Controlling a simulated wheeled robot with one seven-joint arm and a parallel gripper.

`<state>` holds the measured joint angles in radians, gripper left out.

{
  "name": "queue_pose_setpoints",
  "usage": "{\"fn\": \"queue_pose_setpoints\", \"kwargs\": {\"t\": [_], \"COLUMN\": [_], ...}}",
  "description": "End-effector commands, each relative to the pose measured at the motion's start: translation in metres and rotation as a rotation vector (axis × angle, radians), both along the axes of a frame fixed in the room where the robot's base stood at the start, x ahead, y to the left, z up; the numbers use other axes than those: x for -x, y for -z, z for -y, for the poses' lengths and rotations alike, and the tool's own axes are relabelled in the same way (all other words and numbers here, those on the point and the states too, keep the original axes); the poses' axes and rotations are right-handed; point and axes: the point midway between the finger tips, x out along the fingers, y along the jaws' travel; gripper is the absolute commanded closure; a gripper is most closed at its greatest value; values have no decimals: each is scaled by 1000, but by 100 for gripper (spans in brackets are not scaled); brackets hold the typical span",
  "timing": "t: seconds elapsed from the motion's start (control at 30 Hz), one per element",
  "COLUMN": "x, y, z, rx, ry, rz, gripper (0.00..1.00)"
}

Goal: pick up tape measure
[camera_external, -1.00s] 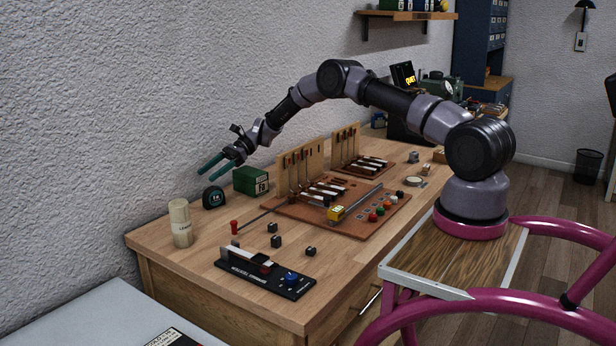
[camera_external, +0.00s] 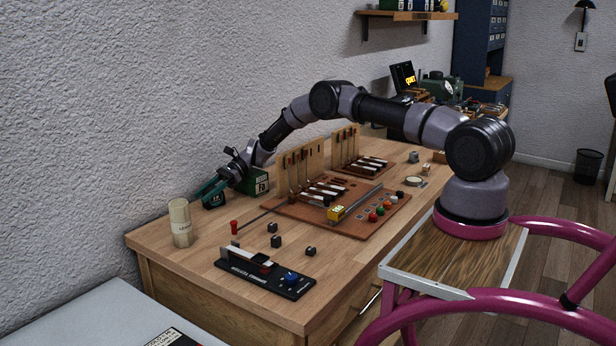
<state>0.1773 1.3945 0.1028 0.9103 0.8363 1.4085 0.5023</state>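A red-handled tool (camera_external: 236,227) and several small dark blocks lie in front. The piano action model (camera_external: 345,222) is farther right.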

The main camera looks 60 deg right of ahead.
Motion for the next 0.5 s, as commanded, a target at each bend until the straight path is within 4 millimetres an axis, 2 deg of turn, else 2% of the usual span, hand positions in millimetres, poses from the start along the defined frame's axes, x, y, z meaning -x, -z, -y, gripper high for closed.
{"fn": "queue_pose_setpoints", "kwargs": {"t": [0.03,0.1,0.37,0.5], "x": [0,0,0,-1], "y": [0,0,-1,-10], "z": [0,0,0,0], "rx": [0,0,-1,-1], "ry": [0,0,0,1], "rz": [0,0,1,2], "gripper": [79,100,100,100]}}
